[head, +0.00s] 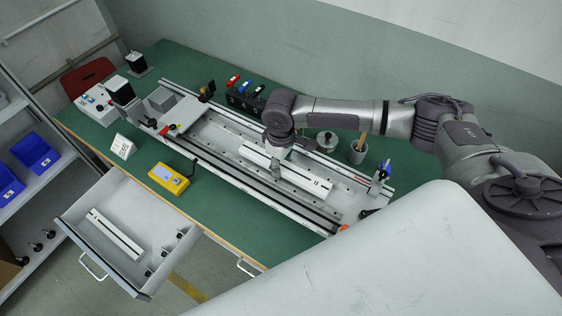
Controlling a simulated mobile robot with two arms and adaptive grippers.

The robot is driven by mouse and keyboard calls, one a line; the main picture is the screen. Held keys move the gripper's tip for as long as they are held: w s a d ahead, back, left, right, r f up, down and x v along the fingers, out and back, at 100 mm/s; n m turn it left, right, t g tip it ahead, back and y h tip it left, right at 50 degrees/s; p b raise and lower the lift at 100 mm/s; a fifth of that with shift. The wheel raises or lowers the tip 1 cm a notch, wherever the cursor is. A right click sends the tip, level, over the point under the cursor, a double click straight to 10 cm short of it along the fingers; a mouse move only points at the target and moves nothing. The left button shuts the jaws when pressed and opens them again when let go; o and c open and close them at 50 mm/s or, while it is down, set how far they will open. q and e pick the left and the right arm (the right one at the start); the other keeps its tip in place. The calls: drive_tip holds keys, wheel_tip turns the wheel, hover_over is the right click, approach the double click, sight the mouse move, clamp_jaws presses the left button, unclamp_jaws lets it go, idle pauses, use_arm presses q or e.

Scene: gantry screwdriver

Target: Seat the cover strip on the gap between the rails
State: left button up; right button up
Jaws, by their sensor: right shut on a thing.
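A white cover strip (307,179) with small dark marks near one end lies along the gantry bed, between the front rail (235,177) and the back rail (345,172). My right gripper (276,172) is shut on the strip near its middle, pointing down from above. The gap under the strip is hidden, and I cannot tell whether the strip touches the bed or hangs just above it. A second white strip (116,234) lies in the open drawer at lower left. My left gripper is not in view.
The carriage plate (180,117) stands at the left of the gantry. A yellow device (168,178) and a small white sign (123,147) stand in front. A cup (357,151) and a metal weight (326,141) stand behind. The open drawer (75,213) juts out in front.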

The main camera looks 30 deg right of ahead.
sight(281, 165)
drive_tip(key=o, duration=1.3)
drive_tip(key=shift+f, duration=0.1)
wheel_tip(281, 165, up, 12)
drive_tip(key=shift+r, duration=0.1)
